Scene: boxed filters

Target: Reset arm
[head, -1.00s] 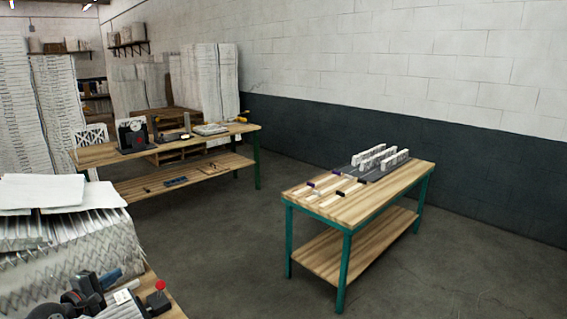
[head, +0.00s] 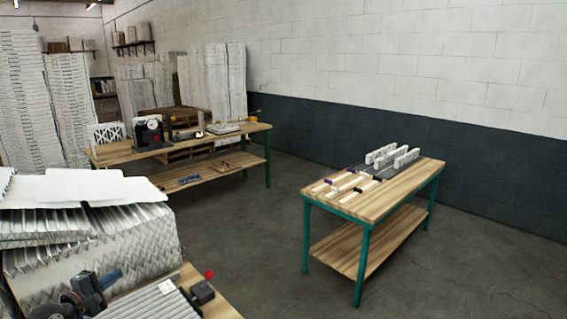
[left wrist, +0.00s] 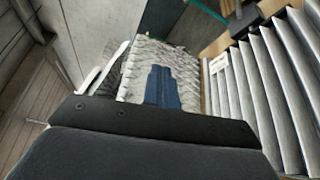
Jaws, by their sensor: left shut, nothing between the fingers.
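My left gripper (head: 110,279) shows at the lower left of the head view, with dark body and blue fingers. In the left wrist view its blue fingers (left wrist: 163,87) are together with nothing between them. In the head view it appears in front of a stack of white pleated filters (head: 120,240), left of a grey pleated panel (head: 152,304). I cannot tell its exact distance from them. The panel also fills the right of the left wrist view (left wrist: 262,90). My right gripper is not in view.
A small box with a red button (head: 209,274) sits at the near table's (head: 222,304) corner. A green-legged bench (head: 400,190) with upright white pieces (head: 381,154) stands right. Another workbench (head: 185,147) stands at the back. Open grey floor (head: 245,240) lies between them.

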